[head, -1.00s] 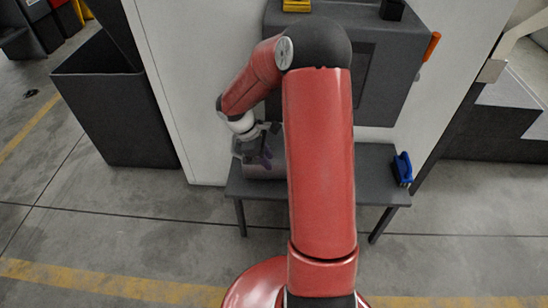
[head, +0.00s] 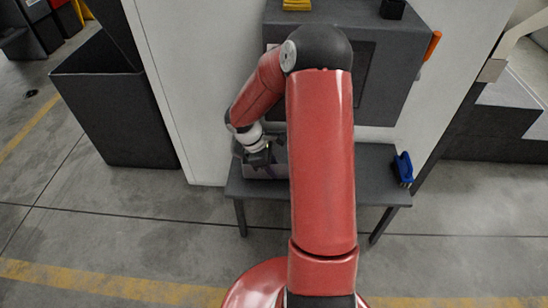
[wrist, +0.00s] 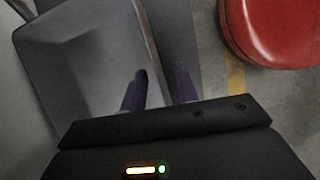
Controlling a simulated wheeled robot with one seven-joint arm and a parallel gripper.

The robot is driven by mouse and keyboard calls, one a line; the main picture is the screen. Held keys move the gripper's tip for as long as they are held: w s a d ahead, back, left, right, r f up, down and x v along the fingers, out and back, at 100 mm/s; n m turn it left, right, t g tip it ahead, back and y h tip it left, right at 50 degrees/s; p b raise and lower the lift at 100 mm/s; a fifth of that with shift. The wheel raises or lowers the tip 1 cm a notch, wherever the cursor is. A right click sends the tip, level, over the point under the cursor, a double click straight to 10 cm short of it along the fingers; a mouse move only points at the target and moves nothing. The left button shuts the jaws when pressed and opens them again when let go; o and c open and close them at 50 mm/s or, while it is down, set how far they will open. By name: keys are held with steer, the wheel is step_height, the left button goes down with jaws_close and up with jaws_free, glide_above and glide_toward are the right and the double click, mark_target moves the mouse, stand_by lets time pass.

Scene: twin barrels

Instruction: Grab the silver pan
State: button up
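The silver pan (head: 262,173) is a grey, shallow, rectangular vessel on the small dark table (head: 375,180). My arm and gripper hide much of it in the head view. In the wrist view the pan (wrist: 85,60) fills the left side, with its raised wall running down the middle. My gripper (wrist: 160,90) is at this wall, with its two dark purple fingers apart. The left finger is over the pan's inside and the right finger is outside the wall. I see a gap between the fingers; contact with the wall cannot be told.
A blue-handled brush (head: 403,167) lies at the table's right end. A dark grey box (head: 330,70) is on the white wall behind the table. A tall black bin (head: 115,110) stands left.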

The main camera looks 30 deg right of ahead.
jaws_close()
stand_by(1.5)
